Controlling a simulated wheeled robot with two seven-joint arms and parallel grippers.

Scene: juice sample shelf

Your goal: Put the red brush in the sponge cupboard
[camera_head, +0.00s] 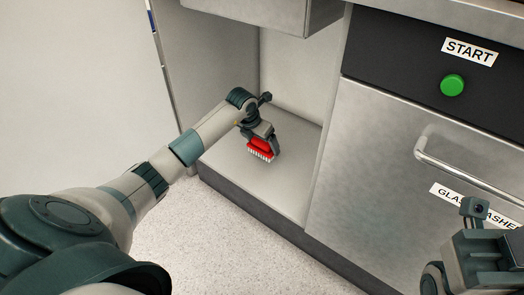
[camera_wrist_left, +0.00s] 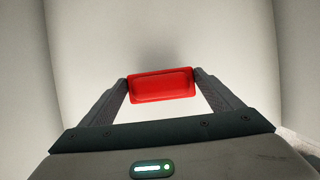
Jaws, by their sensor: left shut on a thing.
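The red brush (camera_head: 262,147) has a red back and pale bristles pointing down. My left gripper (camera_head: 262,138) is shut on it, inside the open cupboard compartment (camera_head: 245,178). The brush is at or just above the cupboard floor; I cannot tell whether the bristles touch it. In the left wrist view the red brush (camera_wrist_left: 162,86) sits between the two fingertips of my left gripper (camera_wrist_left: 161,84), with a soft shadow beyond it. My right gripper (camera_head: 480,225) shows partly at the lower right, in front of the glass washer; its fingertips are not clear. No sponge shows.
The cupboard has a side wall on the left and the washer panel on its right. A drawer front (camera_head: 270,12) hangs above the opening. The glass washer (camera_head: 390,170) has a bar handle (camera_head: 465,168) and a green start button (camera_head: 452,85). The cupboard floor around the brush is bare.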

